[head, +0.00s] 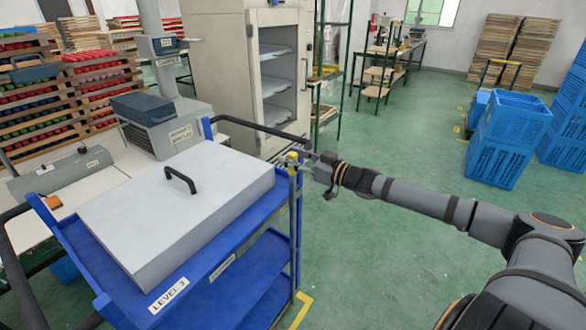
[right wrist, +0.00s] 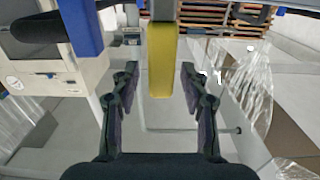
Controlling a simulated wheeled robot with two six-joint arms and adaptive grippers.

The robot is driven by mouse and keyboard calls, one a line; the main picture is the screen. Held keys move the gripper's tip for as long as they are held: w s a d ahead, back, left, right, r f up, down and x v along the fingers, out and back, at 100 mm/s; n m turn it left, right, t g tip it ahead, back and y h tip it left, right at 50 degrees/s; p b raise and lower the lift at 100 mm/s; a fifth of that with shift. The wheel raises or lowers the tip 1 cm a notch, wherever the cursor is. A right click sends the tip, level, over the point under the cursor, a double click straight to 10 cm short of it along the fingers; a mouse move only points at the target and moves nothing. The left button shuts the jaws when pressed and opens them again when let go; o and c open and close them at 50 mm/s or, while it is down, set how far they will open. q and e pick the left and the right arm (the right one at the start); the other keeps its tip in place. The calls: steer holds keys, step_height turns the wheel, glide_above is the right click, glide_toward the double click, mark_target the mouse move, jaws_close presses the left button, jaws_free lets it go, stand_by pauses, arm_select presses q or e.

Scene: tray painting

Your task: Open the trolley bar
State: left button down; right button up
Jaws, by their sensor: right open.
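The blue trolley (head: 100,275) stands at the left and centre, with LEVEL labels on its shelves. A yellow bar piece (head: 292,157) is at its far right corner, beside the black handle (head: 262,129). My right gripper (head: 308,161) reaches this corner from the right. In the right wrist view the yellow bar (right wrist: 162,60) lies between the two open fingers of my right gripper (right wrist: 160,80), with a visible gap on each side. A blue trolley part (right wrist: 80,27) shows at the upper left there. My left gripper is not in view.
A large grey box with a black handle (head: 180,180) covers the trolley top. A beige cabinet (head: 220,60) with open shelves stands behind. Blue crates (head: 505,140) are stacked at the right. The green floor (head: 400,150) right of the trolley is clear, apart from my arm above it.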

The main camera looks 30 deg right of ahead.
steer(key=shift+a, duration=0.1)
steer(key=shift+c, duration=0.2)
jaws_close()
